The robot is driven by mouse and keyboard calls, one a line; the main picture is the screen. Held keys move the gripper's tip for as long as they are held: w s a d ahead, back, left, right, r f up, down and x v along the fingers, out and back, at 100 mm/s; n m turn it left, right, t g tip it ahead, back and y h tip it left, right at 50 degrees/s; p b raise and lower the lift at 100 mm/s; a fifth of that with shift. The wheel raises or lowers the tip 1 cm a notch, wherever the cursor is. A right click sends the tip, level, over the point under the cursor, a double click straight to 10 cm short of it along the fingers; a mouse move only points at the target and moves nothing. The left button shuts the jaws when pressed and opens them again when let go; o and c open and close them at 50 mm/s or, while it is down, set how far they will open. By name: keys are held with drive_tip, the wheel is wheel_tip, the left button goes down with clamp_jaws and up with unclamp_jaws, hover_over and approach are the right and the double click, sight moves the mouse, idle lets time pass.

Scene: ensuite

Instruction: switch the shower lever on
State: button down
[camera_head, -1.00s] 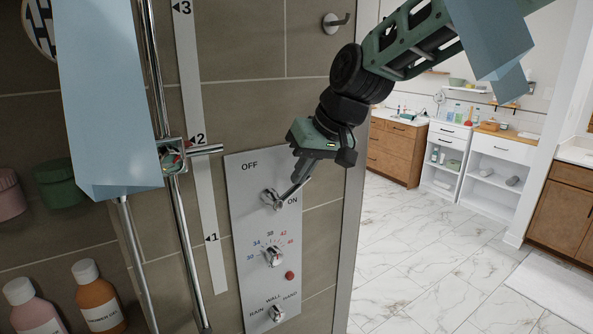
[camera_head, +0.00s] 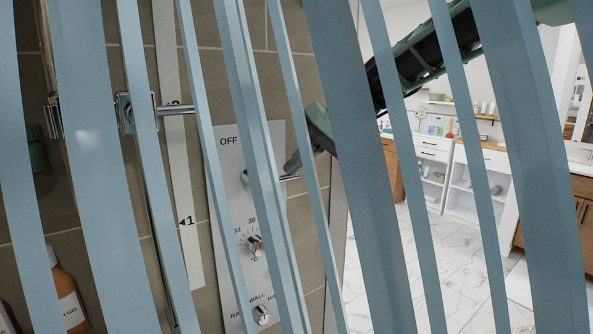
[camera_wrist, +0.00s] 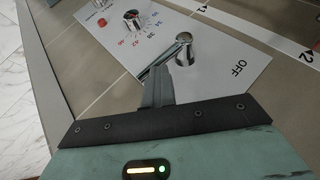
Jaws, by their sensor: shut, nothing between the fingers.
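The shower lever (camera_head: 288,178) is a chrome handle on a grey control panel (camera_head: 235,165) on the tiled wall. In the head view it points right, away from the OFF label; the ON label is hidden. In the wrist view the lever's round chrome base (camera_wrist: 184,40) shows, its handle running toward my fingertips. My gripper (camera_head: 293,163) is shut and empty, its fingertips close beside the outer end of the lever. The wrist view shows the fingers together (camera_wrist: 157,88) at the handle; I cannot tell whether they touch it.
Blue slats (camera_head: 355,165) cross the head view close to the camera and hide parts of the panel and arm. A temperature knob (camera_head: 256,246) and a selector knob (camera_head: 261,314) sit below the lever. A chrome shower fitting (camera_head: 175,109) is at left. Open marble floor (camera_head: 370,270) lies right.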

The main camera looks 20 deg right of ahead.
drive_tip(key=shift+s+d+f, duration=0.1)
drive_tip(key=shift+d+f, duration=0.1)
drive_tip(key=shift+f, duration=0.35)
drive_tip(key=shift+d, duration=0.1)
drive_tip(key=b+v, duration=0.2)
drive_tip(key=v, duration=1.5)
drive_tip(key=shift+r, duration=0.6)
drive_tip(key=s+a+f+n+g+h, duration=0.1)
drive_tip(key=s+a+f, duration=0.2)
drive_tip(key=a+f, duration=0.3)
drive_tip(key=s+a+f+g+h, duration=0.1)
drive_tip(key=s+a+f+h, duration=0.2)
drive_tip(key=f, duration=0.5)
drive_tip(key=s+a+f+n+g, duration=0.1)
drive_tip(key=s+a+f+g, duration=0.1)
drive_tip(key=s+a+f, duration=0.3)
drive_tip(key=s+f+n+h, duration=0.3)
drive_tip(key=s+f+n, duration=0.1)
drive_tip(key=s+f, duration=1)
drive_tip(key=shift+s+a+f, duration=0.2)
drive_tip(key=shift+a+f, duration=0.2)
